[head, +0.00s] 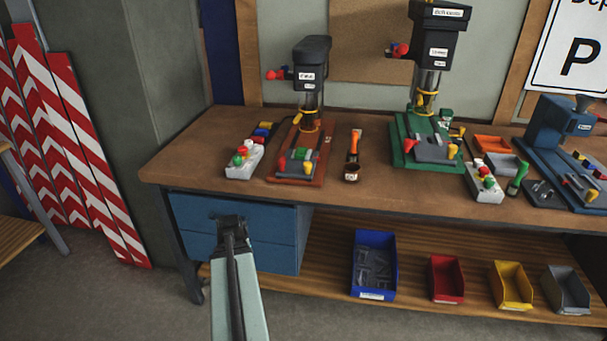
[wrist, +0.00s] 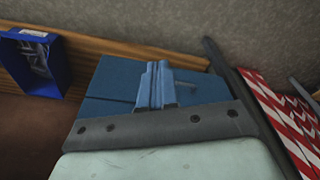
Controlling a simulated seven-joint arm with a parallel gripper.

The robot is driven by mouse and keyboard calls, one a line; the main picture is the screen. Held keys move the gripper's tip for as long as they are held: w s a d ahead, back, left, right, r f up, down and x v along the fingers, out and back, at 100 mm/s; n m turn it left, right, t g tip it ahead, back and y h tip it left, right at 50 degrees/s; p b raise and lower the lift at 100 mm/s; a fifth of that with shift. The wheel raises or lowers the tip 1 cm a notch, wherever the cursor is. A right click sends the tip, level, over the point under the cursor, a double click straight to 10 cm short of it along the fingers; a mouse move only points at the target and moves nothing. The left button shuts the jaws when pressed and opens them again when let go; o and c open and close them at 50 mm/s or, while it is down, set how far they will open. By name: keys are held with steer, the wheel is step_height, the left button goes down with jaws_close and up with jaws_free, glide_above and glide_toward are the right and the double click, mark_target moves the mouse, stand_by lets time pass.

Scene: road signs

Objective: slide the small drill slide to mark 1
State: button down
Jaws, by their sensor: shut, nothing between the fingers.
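The small drill (head: 311,70) is the left, dark drill press on the workbench, on a reddish-brown base (head: 284,177). A red-knobbed lever sticks out to its left. Low on the base is a small grey and green assembly with a yellow knob (head: 282,163); I cannot tell which part is the slide, and mark 1 is too small to read. My gripper (head: 231,222) is shut and empty in front of the blue drawer unit (head: 270,248), below the bench top and well apart from the drill. In the wrist view, the fingers (wrist: 157,86) are before the drawers.
A control box (head: 242,163) with coloured buttons stands left of the small drill. An orange-handled tool (head: 354,143) lies to its right, then a larger green-based drill (head: 432,70). The bench's front edge (head: 330,205) lies between my gripper and the drill. Bins sit on the lower shelf.

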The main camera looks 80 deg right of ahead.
steer(key=s+d+r+m+h, duration=0.1)
steer(key=s+d+r+h, duration=0.1)
steer(key=s+d+r, duration=0.5)
steer(key=h, duration=0.4)
glide_toward(304, 175)
steer(key=a+r, duration=0.4)
steer(key=a, duration=0.1)
steer(key=d+f+n, duration=0.2)
steer(key=f, duration=0.1)
steer(key=d+f+n, duration=0.3)
steer(key=w+d+f+n, duration=0.1)
steer(key=d+f+n, duration=0.1)
steer(key=f, duration=0.1)
steer(key=shift+w+d+t+y, duration=0.1)
steer(key=shift+d+t+y, duration=0.2)
steer(key=shift+s+d, duration=0.35)
steer(key=shift+d, duration=0.25)
steer(key=shift+d, duration=0.1)
